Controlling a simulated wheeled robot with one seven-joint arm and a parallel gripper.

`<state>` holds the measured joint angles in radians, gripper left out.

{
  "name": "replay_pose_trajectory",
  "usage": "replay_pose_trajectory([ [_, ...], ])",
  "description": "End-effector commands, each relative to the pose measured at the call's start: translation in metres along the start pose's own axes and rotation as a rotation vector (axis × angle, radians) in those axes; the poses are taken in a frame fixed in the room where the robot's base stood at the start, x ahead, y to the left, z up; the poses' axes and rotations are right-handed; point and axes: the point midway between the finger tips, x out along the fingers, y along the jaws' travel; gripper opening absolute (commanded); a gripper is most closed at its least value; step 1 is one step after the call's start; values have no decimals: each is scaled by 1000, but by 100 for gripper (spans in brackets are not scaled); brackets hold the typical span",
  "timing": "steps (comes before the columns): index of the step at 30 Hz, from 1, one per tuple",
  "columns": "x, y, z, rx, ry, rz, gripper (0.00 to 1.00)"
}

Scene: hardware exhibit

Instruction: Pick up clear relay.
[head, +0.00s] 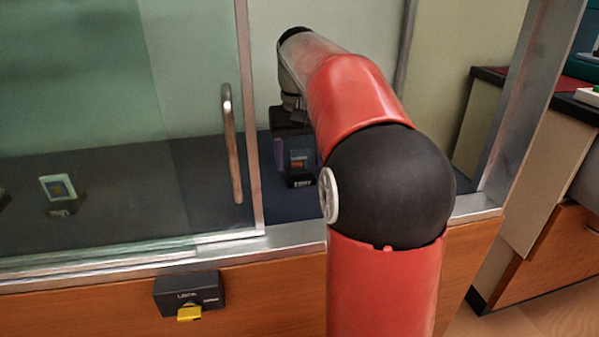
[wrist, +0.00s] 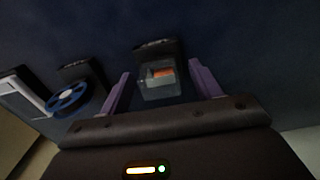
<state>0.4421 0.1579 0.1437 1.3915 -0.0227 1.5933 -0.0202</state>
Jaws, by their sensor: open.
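The clear relay (wrist: 160,80) is a small see-through block with an orange part inside. It stands in front of a dark label block (wrist: 157,48) in the wrist view. My gripper (wrist: 160,82) is open, with one purple finger on each side of the relay. In the head view the relay (head: 298,160) shows below my gripper (head: 296,155), inside the display case. My arm hides part of the case there.
A blue wheel-like part (wrist: 68,98) and a white-framed item (wrist: 22,95) lie left of the gripper in the wrist view. A glass door with a metal handle (head: 232,145) stands left of my arm. A small card-like exhibit (head: 58,188) sits behind the glass. A black lock box (head: 188,293) is on the front.

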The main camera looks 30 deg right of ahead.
Motion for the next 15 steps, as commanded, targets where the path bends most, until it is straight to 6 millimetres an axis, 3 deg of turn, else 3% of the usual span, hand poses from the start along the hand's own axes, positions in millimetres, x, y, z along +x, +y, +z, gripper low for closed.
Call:
replay_pose_trajectory([
  [2,-1,0,0,0,0,0,62],
  [13,-1,0,0,0,0,0,14],
  [15,-1,0,0,0,0,0,13],
])
